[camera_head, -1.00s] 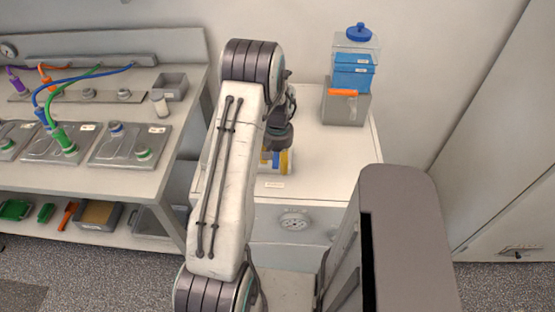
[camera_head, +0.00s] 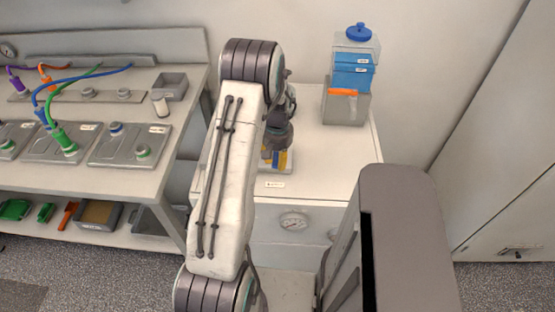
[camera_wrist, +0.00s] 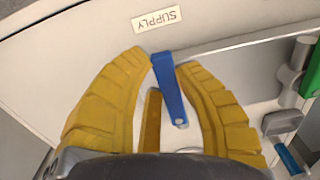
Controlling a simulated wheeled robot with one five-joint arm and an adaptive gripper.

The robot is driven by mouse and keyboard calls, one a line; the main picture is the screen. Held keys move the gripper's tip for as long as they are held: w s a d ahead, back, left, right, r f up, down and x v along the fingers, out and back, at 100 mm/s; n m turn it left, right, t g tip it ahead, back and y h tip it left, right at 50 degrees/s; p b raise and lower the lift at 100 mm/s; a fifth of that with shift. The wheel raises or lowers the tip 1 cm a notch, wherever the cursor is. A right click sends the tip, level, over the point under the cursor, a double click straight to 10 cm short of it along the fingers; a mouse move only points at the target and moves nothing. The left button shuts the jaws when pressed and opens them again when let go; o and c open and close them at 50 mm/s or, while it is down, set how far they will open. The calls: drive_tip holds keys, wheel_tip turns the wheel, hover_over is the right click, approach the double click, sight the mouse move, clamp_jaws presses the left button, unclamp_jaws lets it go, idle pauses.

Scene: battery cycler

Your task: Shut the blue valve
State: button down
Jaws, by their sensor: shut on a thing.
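The blue valve's lever (camera_wrist: 170,90) shows in the wrist view as a flat blue bar with a small hole at one end. The yellow fingers of my gripper (camera_wrist: 163,62) close on it from both sides, near its end by the SUPPLY label (camera_wrist: 156,18). A yellow bar (camera_wrist: 152,120) lies beside the lever, between my fingers. In the head view my gripper (camera_head: 275,160) is low over the front of the white cabinet top, and my own arm and wrist hide most of the valve there.
In the wrist view a green part (camera_wrist: 312,72) and grey fittings (camera_wrist: 283,122) stand close on the right. In the head view a grey bin (camera_head: 346,108) with blue boxes stands at the back right. A bench (camera_head: 150,180) with cables is on the left.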

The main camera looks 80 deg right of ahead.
drive_tip(key=shift+w+f, duration=0.1)
drive_tip(key=w+m+b, duration=0.1)
drive_tip(key=m, duration=0.1)
drive_tip(key=w+m+b, duration=0.1)
drive_tip(key=shift+f+m+b, duration=0.1)
drive_tip(key=shift+m+b, duration=0.25)
drive_tip(key=shift+m, duration=0.05)
drive_tip(key=m, duration=0.1)
drive_tip(key=w+m+b, duration=0.1)
drive_tip(key=shift+w+d+m, duration=0.2)
drive_tip(key=shift+m, duration=0.2)
drive_tip(key=m, duration=0.1)
drive_tip(key=w+m+b, duration=0.1)
drive_tip(key=shift+w+d+m, duration=0.1)
drive_tip(key=shift+d+m, duration=0.2)
drive_tip(key=shift+d, duration=0.05)
drive_tip(key=m, duration=0.1)
drive_tip(key=w+d+m, duration=0.1)
drive_tip(key=m, duration=0.2)
drive_tip(key=shift+w+d+b, duration=0.3)
drive_tip(key=shift+d+b, duration=0.1)
drive_tip(key=shift+w+d+m, duration=0.2)
drive_tip(key=shift+d+m, duration=0.35)
drive_tip(key=shift+m, duration=0.65)
drive_tip(key=shift+w+d+m, duration=0.2)
drive_tip(key=shift+d+m, duration=0.35)
drive_tip(key=shift+m, duration=0.65)
